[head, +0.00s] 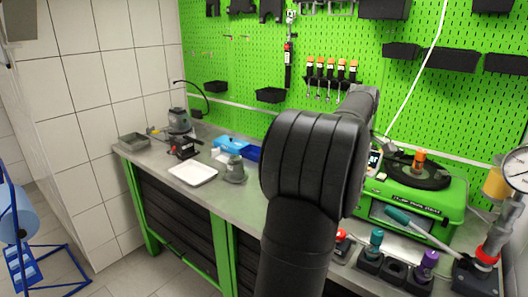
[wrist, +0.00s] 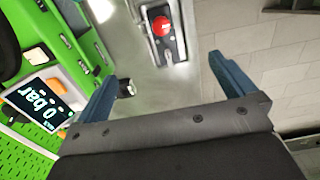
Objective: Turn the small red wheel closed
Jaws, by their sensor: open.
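A small round red part (wrist: 162,26), which looks like the red wheel, sits on a grey fitting near the top middle of the wrist view. In the head view a red part (head: 340,235) shows on a small block on the bench, just right of my arm; it appears to be the same one. My gripper (wrist: 163,68) is open, with its two blue fingers wide apart and nothing between them. The red part lies beyond the fingertips, apart from them. My gripper is hidden behind my arm in the head view.
A green test unit (head: 418,200) stands on the bench at right; its display (wrist: 38,108) reads 0 bar. A teal-handled tool (head: 420,228), dark holders (head: 396,268) and a gauge assembly (head: 487,250) stand nearby. A white tray (head: 193,173) lies at left.

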